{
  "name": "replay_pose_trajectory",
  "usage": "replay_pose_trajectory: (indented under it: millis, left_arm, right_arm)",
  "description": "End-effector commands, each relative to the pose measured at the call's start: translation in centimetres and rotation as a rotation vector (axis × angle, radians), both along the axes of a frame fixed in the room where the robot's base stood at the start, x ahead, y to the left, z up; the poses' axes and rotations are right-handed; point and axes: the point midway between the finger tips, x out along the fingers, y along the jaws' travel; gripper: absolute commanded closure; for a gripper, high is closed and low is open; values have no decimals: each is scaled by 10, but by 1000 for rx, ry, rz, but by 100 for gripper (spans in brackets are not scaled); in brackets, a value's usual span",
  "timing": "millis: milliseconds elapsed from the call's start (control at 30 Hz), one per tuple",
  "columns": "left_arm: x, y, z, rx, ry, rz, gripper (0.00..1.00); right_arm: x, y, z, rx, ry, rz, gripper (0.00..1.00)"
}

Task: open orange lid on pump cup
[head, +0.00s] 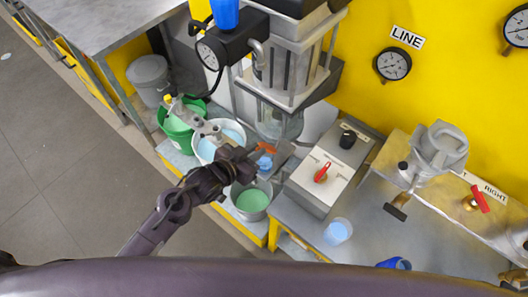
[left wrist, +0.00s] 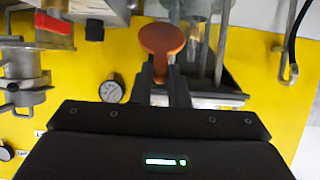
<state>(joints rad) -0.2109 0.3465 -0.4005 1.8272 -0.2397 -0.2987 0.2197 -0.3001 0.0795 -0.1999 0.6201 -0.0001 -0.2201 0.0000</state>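The orange lid (head: 268,147) sits at the top of the small blue pump cup (head: 264,162), below the pump's clear cylinder. In the left wrist view the lid (left wrist: 162,40) shows as a round orange disc with a narrow tab toward my fingers. My left gripper (head: 250,158) reaches in from the left, right beside the lid. In the left wrist view its two dark fingers (left wrist: 166,82) are close together, with the tab between their tips. I cannot tell whether they press on it. The cup is mostly hidden there. My right gripper is not in view.
A pot of green liquid (head: 251,200) stands just below my left gripper. A pot of pale blue liquid (head: 234,133) and a green bucket (head: 178,128) are behind it. A control box with a red knob (head: 322,172) is to the right. A cup (head: 338,231) stands on the bench.

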Motion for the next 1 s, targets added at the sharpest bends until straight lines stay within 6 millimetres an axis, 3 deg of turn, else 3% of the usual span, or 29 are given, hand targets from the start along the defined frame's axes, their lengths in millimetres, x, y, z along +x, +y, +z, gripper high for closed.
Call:
replay_pose_trajectory:
  millis: [100, 467, 800, 1000]
  left_arm:
    - [8, -5, 13, -2, -4, 2, 89]
    - [11, -7, 12, -1, -2, 2, 89]
    - [31, -21, 24, -2, -4, 2, 89]
    - [33, -23, 24, -1, -2, 2, 89]
  right_arm:
    - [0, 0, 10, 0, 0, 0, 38]
    - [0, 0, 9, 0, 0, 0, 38]
    - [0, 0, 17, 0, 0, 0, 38]
    - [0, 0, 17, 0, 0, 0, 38]
